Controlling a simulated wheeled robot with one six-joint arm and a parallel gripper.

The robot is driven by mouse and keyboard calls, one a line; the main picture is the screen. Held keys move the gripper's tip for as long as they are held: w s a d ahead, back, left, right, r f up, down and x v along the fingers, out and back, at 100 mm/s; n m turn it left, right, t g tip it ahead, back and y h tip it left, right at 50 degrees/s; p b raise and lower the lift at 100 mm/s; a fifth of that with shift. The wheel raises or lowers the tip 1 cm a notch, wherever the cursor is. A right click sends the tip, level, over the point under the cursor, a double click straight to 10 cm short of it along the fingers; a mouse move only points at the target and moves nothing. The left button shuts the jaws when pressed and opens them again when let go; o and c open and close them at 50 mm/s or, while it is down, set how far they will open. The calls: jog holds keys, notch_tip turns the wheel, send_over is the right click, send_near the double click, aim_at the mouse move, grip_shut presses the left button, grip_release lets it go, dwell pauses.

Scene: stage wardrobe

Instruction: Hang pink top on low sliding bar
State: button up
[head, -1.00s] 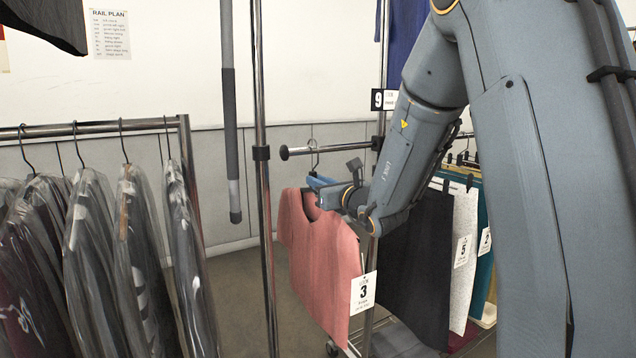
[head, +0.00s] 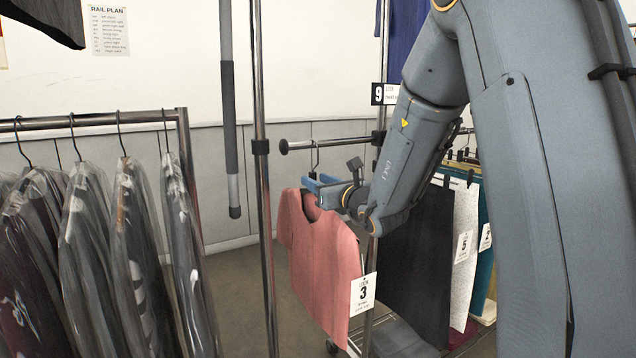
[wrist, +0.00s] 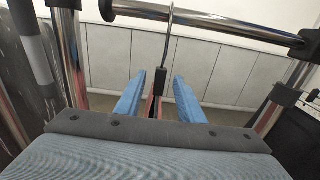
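The pink top (head: 320,255) hangs on its hanger below the low bar (head: 325,144), with a tag marked 3 (head: 362,293). The hanger's hook (head: 317,155) reaches up to the bar. In the wrist view the hook (wrist: 170,40) rises to the bar (wrist: 210,20) and appears to pass over it; its far side is hard to see. My gripper (head: 310,184) is at the hanger's neck, just above the collar. In the wrist view its blue fingers (wrist: 160,82) stand apart, with the dark hanger neck between them and gaps on both sides.
Bagged garments (head: 90,250) hang on a rail at the left. A chrome upright (head: 263,200) and a hanging grey pole (head: 229,120) stand left of the top. Dark, white and teal garments (head: 425,260) hang close at the right, behind my arm.

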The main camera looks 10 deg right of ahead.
jog(key=v, duration=0.7)
jog(key=shift+s, duration=0.25)
jog(key=s+a+f+n+g+y+p, duration=0.2)
jog(key=s+a+f+n+g+p, duration=0.15)
jog(key=s+a+n+g, duration=0.5)
jog(key=s+a+f+n+g+y+p, duration=0.2)
jog(key=s+a+f+n+g, duration=0.35)
jog(key=s, duration=0.65)
jog(key=s+d+f+n+g+h+p, duration=0.1)
jog(key=s+d+n+g+h+p, duration=0.2)
jog(key=s+d+n, duration=1.1)
jog(key=s+n+h+p, duration=0.1)
jog(key=n+h+p, duration=0.2)
jog(key=h, duration=0.3)
jog(key=shift+f+n+h, duration=0.25)
jog(key=shift+n+h, duration=0.05)
jog(key=shift+n, duration=0.4)
